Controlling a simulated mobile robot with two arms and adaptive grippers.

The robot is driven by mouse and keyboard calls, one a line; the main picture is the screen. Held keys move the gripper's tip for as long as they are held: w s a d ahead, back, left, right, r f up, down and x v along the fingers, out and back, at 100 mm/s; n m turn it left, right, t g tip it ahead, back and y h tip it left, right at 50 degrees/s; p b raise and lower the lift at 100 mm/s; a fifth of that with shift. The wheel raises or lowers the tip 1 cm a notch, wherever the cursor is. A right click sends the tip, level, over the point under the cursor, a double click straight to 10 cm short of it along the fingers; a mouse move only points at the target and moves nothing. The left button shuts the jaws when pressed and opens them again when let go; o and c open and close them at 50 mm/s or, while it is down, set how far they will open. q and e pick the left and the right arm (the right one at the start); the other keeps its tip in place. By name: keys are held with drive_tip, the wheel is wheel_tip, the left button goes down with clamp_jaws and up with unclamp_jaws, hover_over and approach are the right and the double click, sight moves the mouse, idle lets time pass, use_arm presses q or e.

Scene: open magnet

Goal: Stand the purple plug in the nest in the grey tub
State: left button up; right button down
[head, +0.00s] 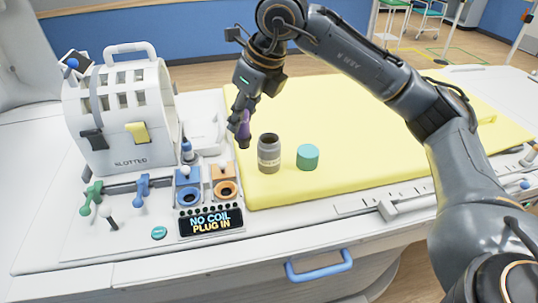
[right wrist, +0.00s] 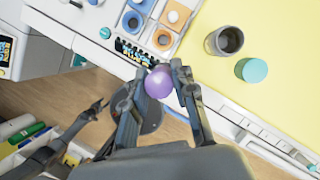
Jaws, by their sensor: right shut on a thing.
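My right gripper (head: 241,122) is shut on the purple plug (head: 244,131), which hangs from it, roughly upright, in the head view. The plug's rounded end (right wrist: 159,82) shows between the fingers in the right wrist view. The grey tub (head: 269,158) stands open and upright on the yellow mat, just right of the plug and apart from it. In the right wrist view the tub (right wrist: 224,40) is up and right of the gripper, with a dark inside. The nest in it cannot be made out. My left gripper is not in the head view.
A teal round piece (head: 308,158) lies right of the tub on the yellow mat (head: 375,135). Left of the mat are a blue-ringed socket (head: 189,196), an orange-ringed socket (head: 227,189) and a display (head: 211,223) reading "NO COIL PLUG IN". A white slotted case (head: 122,115) stands at the left.

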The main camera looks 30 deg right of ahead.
drive_tip(key=w+d+p, duration=0.3)
drive_tip(key=w+d, duration=0.5)
drive_tip(key=d, duration=0.3)
drive_tip(key=shift+w, duration=0.3)
drive_tip(key=shift+a, duration=0.1)
wheel_tip(320, 180, down, 10)
drive_tip(key=b, duration=0.6)
idle(0.4)
drive_tip(key=shift+f+b, duration=0.8)
drive_tip(key=shift+f, duration=0.45)
idle(0.4)
